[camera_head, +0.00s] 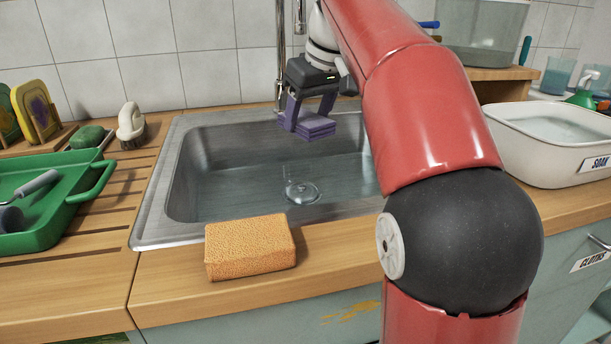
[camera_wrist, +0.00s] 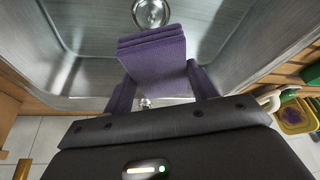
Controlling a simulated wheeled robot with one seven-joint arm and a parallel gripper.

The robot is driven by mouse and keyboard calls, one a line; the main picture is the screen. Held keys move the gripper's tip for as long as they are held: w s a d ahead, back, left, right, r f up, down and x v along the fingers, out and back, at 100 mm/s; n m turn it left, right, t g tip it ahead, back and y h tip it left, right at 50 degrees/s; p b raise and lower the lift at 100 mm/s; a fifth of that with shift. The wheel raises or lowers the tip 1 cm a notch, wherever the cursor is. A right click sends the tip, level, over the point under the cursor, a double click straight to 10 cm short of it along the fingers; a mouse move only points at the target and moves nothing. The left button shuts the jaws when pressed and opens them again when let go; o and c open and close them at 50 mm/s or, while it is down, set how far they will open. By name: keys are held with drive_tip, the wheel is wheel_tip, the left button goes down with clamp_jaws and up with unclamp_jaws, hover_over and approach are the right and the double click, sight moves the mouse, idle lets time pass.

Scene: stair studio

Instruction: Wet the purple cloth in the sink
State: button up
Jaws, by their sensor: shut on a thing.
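The purple cloth (camera_head: 308,126) is folded in layers and hangs in my gripper (camera_head: 308,108) over the back part of the sink. The cloth also shows in the wrist view (camera_wrist: 155,58), between the two fingers of my gripper (camera_wrist: 163,84). The gripper is shut on it. The metal sink (camera_head: 235,165) has a round drain in its floor, and what looks like shallow clear water lies at the bottom. The cloth is above the sink floor; whether it touches water I cannot tell. The faucet pipe (camera_head: 280,50) rises behind the gripper, partly hidden.
An orange sponge (camera_head: 250,247) lies on the counter at the sink's front edge. A green tray (camera_head: 62,205) with a tool, a brush (camera_head: 131,124) and a green soap (camera_head: 88,136) are at left. A white SOAK tub (camera_head: 540,150) stands at right.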

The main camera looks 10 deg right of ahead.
sight(302, 115)
drive_tip(key=shift+r, duration=0.1)
drive_tip(key=shift+r, duration=1.9)
